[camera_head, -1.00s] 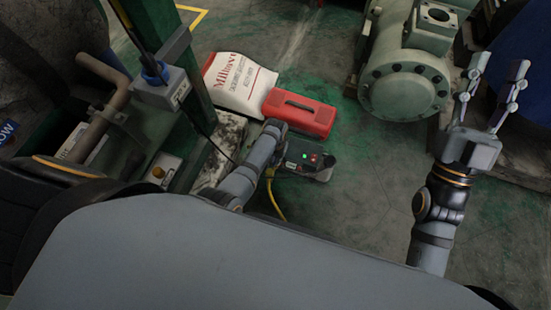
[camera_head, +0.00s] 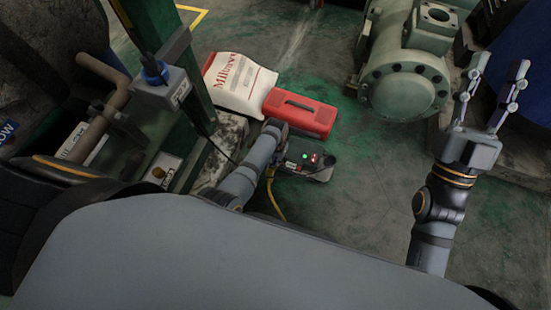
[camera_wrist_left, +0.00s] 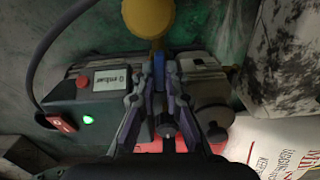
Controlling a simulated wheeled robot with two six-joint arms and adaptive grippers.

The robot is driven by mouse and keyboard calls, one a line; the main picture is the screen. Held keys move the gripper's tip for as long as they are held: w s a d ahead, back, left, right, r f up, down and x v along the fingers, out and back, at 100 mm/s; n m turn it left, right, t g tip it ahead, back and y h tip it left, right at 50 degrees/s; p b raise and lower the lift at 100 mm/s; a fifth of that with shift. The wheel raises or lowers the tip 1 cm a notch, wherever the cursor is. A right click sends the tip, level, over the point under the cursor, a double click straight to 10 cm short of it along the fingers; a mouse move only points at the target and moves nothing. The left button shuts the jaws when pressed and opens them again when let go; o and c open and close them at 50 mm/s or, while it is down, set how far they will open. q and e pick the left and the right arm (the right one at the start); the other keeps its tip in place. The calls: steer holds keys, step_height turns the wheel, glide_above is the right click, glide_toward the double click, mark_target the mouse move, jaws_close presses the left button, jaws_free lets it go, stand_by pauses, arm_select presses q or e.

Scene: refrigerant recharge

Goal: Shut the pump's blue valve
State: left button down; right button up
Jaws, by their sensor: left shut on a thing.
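The dark pump (camera_head: 318,172) stands on the floor near the middle in the head view, with small green and red lights. In the left wrist view the pump (camera_wrist_left: 205,85) fills the centre, with a label and a lit green light on its left part. The blue valve (camera_wrist_left: 158,62) shows as a small blue piece between the fingertips of my left gripper (camera_wrist_left: 159,78), which is shut on it. Much of the valve is hidden by the fingers, so its angle cannot be told. My right gripper (camera_head: 501,68) is open and empty at the right, far from the pump.
A red case (camera_head: 300,112) and a white printed bag (camera_head: 238,84) lie behind the pump. A large green machine (camera_head: 405,85) stands at the right back. A yellow hose (camera_head: 274,200) runs near the pump. A yellow round part (camera_wrist_left: 146,16) sits above my left fingers.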

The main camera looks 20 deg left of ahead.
stand_by(0.3)
arm_select(q)
steer(key=shift+r+m+p, duration=0.15)
steer(key=shift+m+p, duration=0.4)
steer(key=shift+m, duration=0.05)
steer(key=shift+m+p, duration=0.35)
steer(key=shift+m, duration=0.25)
steer(key=shift+f+m, duration=0.2)
steer(key=shift+m, duration=0.1)
steer(key=shift+s+r+m+p, duration=0.1)
steer(key=shift+r+m+p, duration=0.1)
steer(key=shift+m+p, duration=0.35)
steer(key=shift+m, duration=0.75)
steer(key=shift+f, duration=0.15)
steer(key=shift+m+p, duration=0.35)
steer(key=shift+m, duration=0.05)
